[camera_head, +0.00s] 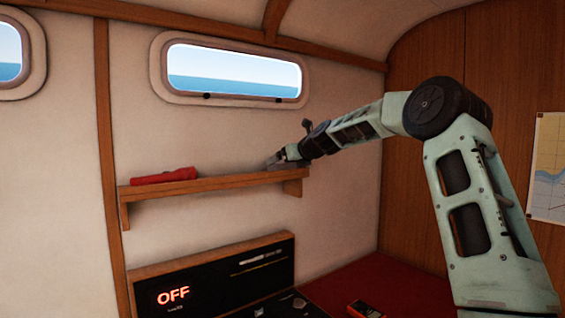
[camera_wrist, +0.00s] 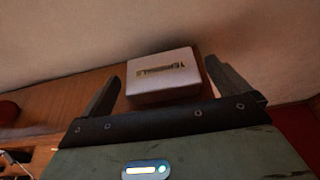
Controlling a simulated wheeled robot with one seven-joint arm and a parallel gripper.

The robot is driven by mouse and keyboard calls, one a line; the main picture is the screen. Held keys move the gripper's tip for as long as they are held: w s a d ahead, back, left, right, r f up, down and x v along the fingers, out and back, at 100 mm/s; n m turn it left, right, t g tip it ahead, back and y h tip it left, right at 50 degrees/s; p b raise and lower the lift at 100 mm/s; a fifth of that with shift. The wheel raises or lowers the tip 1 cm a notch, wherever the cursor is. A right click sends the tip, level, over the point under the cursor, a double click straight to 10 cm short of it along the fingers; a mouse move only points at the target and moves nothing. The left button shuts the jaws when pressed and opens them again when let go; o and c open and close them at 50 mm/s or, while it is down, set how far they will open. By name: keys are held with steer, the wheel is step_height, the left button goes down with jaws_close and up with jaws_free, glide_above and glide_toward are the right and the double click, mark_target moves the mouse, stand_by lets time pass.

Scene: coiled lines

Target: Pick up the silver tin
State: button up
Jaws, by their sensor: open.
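My gripper is open. In the head view my gripper (camera_head: 281,159) is at the right part of the shelf, and the tin is too small and covered there to make out clearly.
A red flashlight (camera_head: 165,175) lies on the left part of the shelf. Below stands a black panel (camera_head: 215,278) reading "OFF". An orange and black device (camera_head: 363,309) rests on the red surface (camera_head: 375,282). A window (camera_head: 233,72) is above the shelf.

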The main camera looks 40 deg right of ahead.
steer(key=shift+p+x, duration=0.5)
steer(key=shift+x, duration=0.45)
steer(key=shift+w+f, duration=0.15)
steer(key=shift+w, duration=0.15)
steer(key=shift+c, duration=0.3)
steer(key=c, duration=0.9)
